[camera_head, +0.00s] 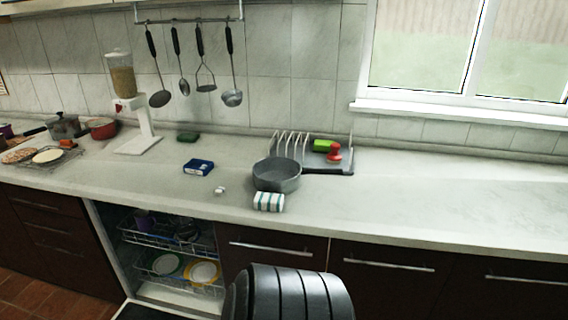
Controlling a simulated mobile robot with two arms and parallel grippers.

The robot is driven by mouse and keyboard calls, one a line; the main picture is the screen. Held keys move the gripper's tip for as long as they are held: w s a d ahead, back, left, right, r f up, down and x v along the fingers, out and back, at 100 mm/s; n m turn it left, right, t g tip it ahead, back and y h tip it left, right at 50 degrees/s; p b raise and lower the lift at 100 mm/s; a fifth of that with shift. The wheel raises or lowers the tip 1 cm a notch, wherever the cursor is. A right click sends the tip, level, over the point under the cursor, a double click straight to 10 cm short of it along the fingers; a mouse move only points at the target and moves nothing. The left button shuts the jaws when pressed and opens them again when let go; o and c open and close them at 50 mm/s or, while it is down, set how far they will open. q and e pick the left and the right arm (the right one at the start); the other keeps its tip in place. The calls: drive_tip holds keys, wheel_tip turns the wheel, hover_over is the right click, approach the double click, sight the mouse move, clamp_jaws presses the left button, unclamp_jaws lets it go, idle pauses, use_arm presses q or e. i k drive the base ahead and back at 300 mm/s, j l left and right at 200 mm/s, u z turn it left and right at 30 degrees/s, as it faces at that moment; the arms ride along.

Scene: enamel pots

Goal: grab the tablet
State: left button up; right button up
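A small white piece that looks like a tablet (220,190) lies on the countertop, left of the grey pan. It is too small to make out in detail. A dark blue box (198,167) with a light label lies a little behind it and to the left. Neither of my grippers is in view. A black ribbed part, apparently mine, rises at the bottom middle and hides part of the cabinet fronts.
A grey pan (276,174) and a striped cloth roll (269,201) sit right of the small white piece. A dish rack (346,166) stands behind the pan. The open dishwasher (160,296) with plates is below the counter. The counter's right side is clear.

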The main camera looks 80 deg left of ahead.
sight(220, 190)
drive_tip(key=u, duration=3.2)
